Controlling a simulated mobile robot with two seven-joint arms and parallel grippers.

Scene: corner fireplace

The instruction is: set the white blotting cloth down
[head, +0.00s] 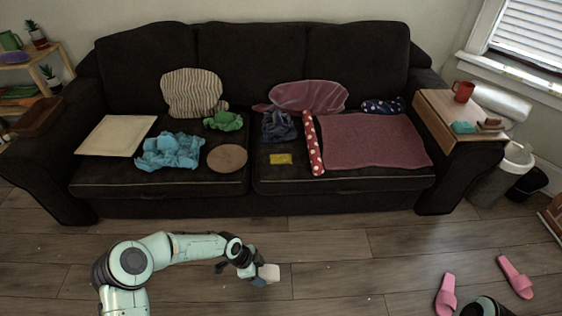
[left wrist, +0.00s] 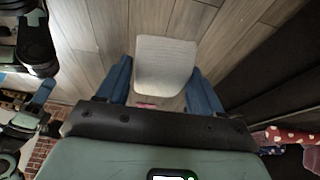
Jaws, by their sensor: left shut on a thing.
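The white blotting cloth (head: 268,273) is a small pale, flat piece at the end of my left arm in the head view, in front of the sofa. My left gripper (head: 257,275) is shut on it and holds it over the wooden floor. In the left wrist view the cloth (left wrist: 165,65) sticks out between the two blue fingers of the gripper (left wrist: 160,98).
The dark sofa (head: 230,189) bears a cream board (head: 117,135), crumpled blue cloth (head: 168,152), round brown mat (head: 227,158), yellow piece (head: 281,159), dotted red roll (head: 314,145) and reddish mat (head: 372,141). Pink slippers (head: 446,295) lie on the floor (head: 330,245), otherwise mostly clear.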

